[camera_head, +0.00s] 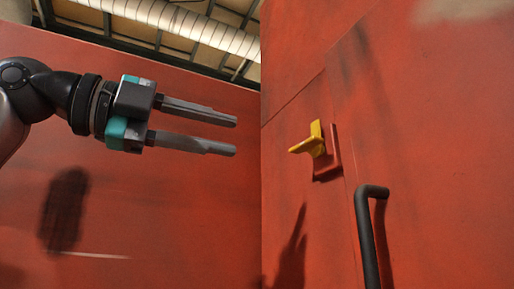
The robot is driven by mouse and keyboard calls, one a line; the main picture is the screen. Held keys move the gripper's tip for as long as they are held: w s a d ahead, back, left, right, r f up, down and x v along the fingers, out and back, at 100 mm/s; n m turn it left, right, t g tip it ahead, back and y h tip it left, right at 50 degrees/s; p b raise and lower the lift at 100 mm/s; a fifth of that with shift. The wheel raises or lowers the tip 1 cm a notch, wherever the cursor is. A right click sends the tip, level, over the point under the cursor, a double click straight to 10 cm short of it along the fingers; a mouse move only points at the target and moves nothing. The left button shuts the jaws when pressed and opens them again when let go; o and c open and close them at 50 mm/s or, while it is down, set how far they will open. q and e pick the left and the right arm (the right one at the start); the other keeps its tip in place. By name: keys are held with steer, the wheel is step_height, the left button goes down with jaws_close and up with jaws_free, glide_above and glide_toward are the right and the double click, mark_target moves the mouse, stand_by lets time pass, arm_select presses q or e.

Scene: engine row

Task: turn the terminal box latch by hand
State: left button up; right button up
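The latch (316,140) is a small yellow handle on the red terminal box (430,150). One yellow arm sticks out to the left and another part stands upright against a red bracket (333,155). My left gripper (236,136) comes in from the left, its two long grey fingers parallel with a clear gap between them. It is empty and stays apart from the latch, to its left in the picture. My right gripper does not show.
A dark bar handle (368,235) stands out from the box below and right of the latch. A red wall (190,210) lies behind my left arm. Ducting and beams (190,25) run overhead. Open space shows between my fingers and the latch.

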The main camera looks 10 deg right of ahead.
arm_select(q)
steer(key=shift+v, duration=1.65)
